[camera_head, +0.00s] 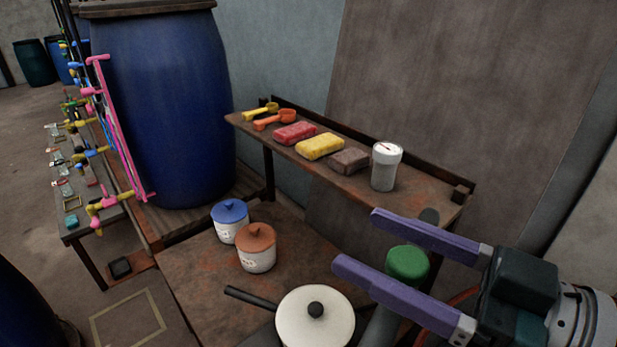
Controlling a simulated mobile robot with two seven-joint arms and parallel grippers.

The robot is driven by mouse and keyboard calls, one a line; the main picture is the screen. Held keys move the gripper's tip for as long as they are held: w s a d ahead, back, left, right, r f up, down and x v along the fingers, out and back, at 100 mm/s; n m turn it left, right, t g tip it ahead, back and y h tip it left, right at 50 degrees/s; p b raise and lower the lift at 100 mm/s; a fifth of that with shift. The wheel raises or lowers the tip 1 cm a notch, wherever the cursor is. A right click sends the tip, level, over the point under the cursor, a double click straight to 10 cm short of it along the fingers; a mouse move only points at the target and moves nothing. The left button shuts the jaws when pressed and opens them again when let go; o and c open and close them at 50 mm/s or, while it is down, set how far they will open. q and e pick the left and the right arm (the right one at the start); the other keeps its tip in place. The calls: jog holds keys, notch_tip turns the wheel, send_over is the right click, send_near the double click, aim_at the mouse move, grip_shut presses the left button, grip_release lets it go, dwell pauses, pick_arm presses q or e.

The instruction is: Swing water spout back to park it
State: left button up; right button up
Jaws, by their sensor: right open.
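My right gripper (357,238) comes in from the right, with two long purple fingers spread apart and nothing held between their tips. A round green knob or cap (408,263) shows between and below the fingers, partly covered by the lower one. A grey pipe-like piece (380,328) runs below it, mostly hidden by the gripper; I cannot tell for sure whether it is the water spout. A pink pipe (118,125) with yellow and blue fittings stands at the left beside the big blue vat (165,110). My left gripper is not in view.
A cream lidded pan (300,330) stands on the low table near the gripper. A blue-lidded jar (230,221) and a brown-lidded jar (256,248) stand behind it. The back shelf (425,195) holds scoops, coloured blocks and a white shaker (385,167).

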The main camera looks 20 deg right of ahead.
jog(key=p+v, duration=0.1)
jog(key=v, duration=0.7)
jog(key=shift+s+d+p, duration=0.2)
jog(key=shift+s+p, duration=0.1)
jog(key=shift+p, duration=0.1)
jog(key=shift+r, duration=0.1)
